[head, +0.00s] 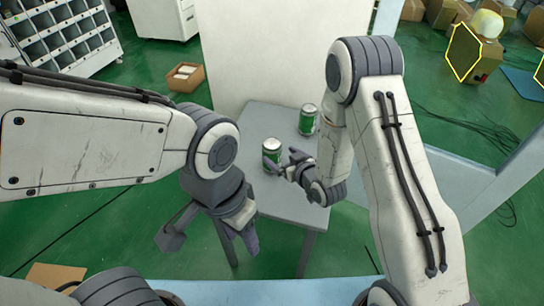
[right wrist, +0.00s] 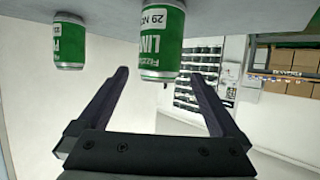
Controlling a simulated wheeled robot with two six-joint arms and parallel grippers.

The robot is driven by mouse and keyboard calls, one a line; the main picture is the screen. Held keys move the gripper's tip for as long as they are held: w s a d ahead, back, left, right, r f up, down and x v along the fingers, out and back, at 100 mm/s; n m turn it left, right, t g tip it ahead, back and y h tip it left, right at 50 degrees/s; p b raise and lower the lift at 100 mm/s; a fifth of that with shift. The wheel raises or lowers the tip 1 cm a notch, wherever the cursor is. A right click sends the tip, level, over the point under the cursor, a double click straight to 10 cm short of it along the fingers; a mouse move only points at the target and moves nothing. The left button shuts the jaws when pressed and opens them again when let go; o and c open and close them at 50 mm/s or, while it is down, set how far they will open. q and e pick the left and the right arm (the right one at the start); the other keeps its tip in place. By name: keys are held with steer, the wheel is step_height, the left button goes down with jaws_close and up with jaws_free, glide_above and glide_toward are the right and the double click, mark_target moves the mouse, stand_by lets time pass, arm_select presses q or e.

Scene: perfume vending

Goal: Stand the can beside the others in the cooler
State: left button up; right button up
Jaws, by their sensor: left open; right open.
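A green and silver can (head: 272,154) stands upright on a small grey table (head: 270,115). A second similar can (head: 307,120) stands farther back to the right. My right gripper (head: 284,161) is open beside the nearer can, its fingers pointing toward it. In the right wrist view, which appears upside down, one can (right wrist: 161,40) shows between the open fingers (right wrist: 160,76); whether the fingers reach around it is unclear. The other can (right wrist: 69,42) is off to the left there. My left gripper (head: 248,232) hangs open and empty by the table's front. I cannot make out a cooler.
A large white panel (head: 270,50) rises behind the table. A grey bin rack (head: 60,35), a cardboard box (head: 185,77) and a white cabinet (head: 163,15) stand at the back left. More boxes (head: 445,14) and cables lie at the right.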

mark_target(277, 152)
steer(key=x, duration=0.5)
steer(key=shift+p, duration=0.4)
steer(key=p+x, duration=0.1)
steer(key=x, duration=0.4)
steer(key=shift+f, duration=0.1)
steer(key=c, duration=1.4)
steer(key=shift+w, duration=0.1)
jaws_close()
